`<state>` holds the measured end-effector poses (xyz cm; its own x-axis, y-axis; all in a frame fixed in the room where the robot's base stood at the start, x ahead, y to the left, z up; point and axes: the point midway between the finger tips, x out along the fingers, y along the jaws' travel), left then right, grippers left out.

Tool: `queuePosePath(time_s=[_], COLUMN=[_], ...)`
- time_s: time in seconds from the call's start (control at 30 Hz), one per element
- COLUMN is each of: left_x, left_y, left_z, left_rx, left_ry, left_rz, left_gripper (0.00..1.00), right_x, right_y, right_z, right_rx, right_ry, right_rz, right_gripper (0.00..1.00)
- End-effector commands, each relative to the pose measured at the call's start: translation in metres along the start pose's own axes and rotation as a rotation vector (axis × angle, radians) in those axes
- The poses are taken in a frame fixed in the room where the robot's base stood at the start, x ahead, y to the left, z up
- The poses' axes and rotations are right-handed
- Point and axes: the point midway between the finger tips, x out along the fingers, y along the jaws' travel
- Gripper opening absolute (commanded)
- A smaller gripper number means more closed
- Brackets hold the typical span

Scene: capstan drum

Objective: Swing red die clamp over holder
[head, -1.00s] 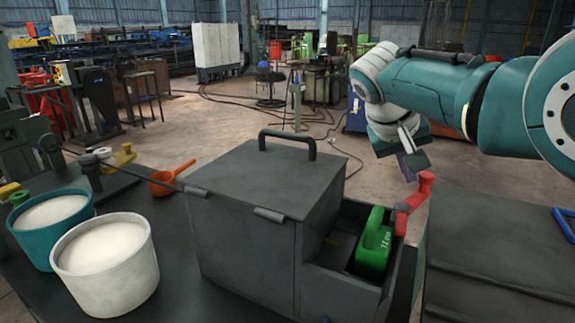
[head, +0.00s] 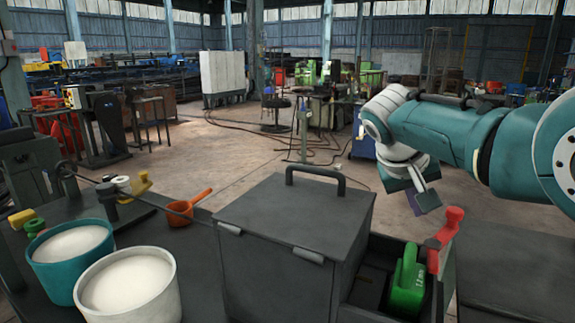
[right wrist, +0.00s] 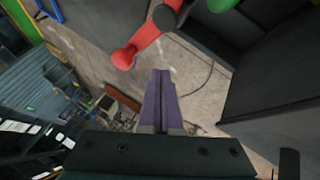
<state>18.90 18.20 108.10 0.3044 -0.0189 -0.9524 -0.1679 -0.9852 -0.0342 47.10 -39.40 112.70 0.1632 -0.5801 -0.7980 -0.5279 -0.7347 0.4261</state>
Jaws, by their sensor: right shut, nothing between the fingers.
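The red die clamp (head: 447,237) stands at the right rim of the dark holder (head: 365,317), with its knob end up. In the right wrist view the clamp (right wrist: 150,38) shows as a red arm with a round knob beyond the fingertips, pivoted on a dark post. My right gripper (head: 415,203) hangs beyond the clamp and a little left of it, apart from it. Its purple fingers (right wrist: 160,74) are shut and empty. My left gripper is out of view.
A dark lidded box (head: 285,262) with a handle adjoins the bay on the left. Two tubs of white powder, one teal (head: 68,252) and one white (head: 128,290), and an orange ladle (head: 185,207) stand further left. Open floor lies behind the bench.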

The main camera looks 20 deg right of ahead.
Motion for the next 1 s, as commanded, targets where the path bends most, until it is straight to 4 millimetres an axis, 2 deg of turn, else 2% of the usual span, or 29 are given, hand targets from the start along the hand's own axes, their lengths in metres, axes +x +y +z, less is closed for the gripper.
queuePosePath(time_s=[0.13, 0.3, 0.5, 0.67, 1.0], left_x=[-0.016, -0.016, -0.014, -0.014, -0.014], left_y=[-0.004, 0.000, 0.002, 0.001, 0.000], left_z=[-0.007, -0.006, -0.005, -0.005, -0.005], left_rx=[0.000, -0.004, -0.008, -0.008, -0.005], left_ry=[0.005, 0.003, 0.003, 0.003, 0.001], left_rz=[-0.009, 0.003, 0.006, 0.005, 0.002], left_gripper=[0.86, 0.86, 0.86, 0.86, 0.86], right_x=[-0.033, -0.067, -0.092, -0.100, -0.100], right_y=[-0.001, -0.005, -0.006, -0.006, -0.006], right_z=[-0.004, -0.005, -0.006, -0.006, -0.006], right_rx=[0.002, 0.002, 0.000, 0.000, 0.000], right_ry=[0.003, 0.003, 0.001, -0.001, -0.002], right_rz=[-0.005, -0.004, -0.003, -0.002, -0.002], right_gripper=[0.00, 0.00, 0.00, 0.00, 0.00])
